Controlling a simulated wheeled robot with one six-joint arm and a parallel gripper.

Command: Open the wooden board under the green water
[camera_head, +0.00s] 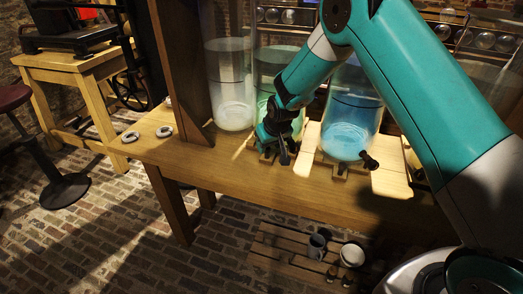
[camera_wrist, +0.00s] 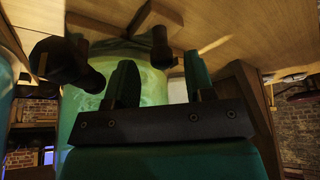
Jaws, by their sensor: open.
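The jar of green water (camera_head: 275,72) stands on the wooden table between a pale jar and a blue one. It also fills the middle of the wrist view (camera_wrist: 150,88), behind my fingers. My gripper (camera_head: 281,147) is low at the front of this jar, open, with nothing held between its fingers. In the wrist view my fingers (camera_wrist: 158,72) are apart, and a dark knob or tap (camera_wrist: 160,46) shows just past the gap between them. The board under the green water is mostly hidden by my gripper.
The pale jar (camera_head: 233,99) stands beside a wooden post (camera_head: 180,70).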

